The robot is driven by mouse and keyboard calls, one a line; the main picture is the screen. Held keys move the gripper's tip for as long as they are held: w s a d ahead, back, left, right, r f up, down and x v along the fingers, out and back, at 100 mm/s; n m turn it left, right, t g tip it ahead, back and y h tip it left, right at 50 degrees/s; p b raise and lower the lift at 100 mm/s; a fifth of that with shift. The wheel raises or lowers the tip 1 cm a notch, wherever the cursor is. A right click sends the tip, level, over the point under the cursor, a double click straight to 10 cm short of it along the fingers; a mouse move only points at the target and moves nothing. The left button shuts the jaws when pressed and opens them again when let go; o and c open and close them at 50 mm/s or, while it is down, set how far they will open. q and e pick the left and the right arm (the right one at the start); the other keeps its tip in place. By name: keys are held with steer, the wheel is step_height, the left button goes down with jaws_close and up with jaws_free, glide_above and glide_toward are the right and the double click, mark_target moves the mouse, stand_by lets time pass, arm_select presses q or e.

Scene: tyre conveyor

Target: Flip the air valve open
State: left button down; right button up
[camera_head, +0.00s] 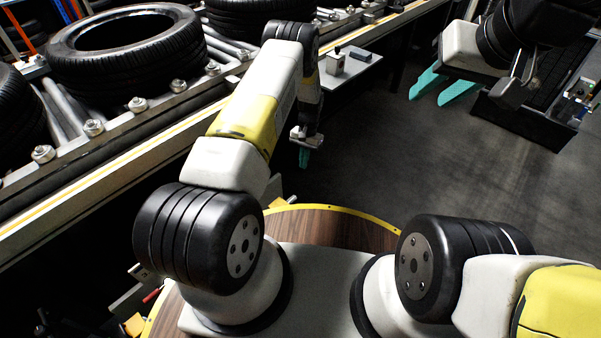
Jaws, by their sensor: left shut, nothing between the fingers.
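My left gripper (304,158) hangs fingers down at the end of the yellow and white arm, beside the conveyor's edge. Its teal fingertips are together, with nothing seen between them. My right gripper (440,87) is at the upper right, its two teal fingers spread apart and empty over the dark floor. I cannot clearly make out the air valve. A small red handle-like part (152,295) shows at the lower left, well away from the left gripper, but I cannot tell if it is the valve.
The roller conveyor (130,150) runs diagonally along the left and carries several black tyres (125,45). A grey shelf (352,76) with small blocks juts out beyond the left gripper. A black bin (520,122) stands at the right. The floor (385,150) in the middle is clear.

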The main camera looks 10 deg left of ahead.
arm_select(q)
step_height(320, 180, down, 6)
steer(key=s, duration=0.2)
steer(key=shift+d+g, duration=0.15)
steer(key=shift+g, duration=0.15)
steer(key=s+a+f, duration=0.2)
steer(key=s+f, duration=0.4)
steer(key=f, duration=0.3)
steer(key=shift+a+f, duration=0.25)
steer(key=shift+a, duration=0.15)
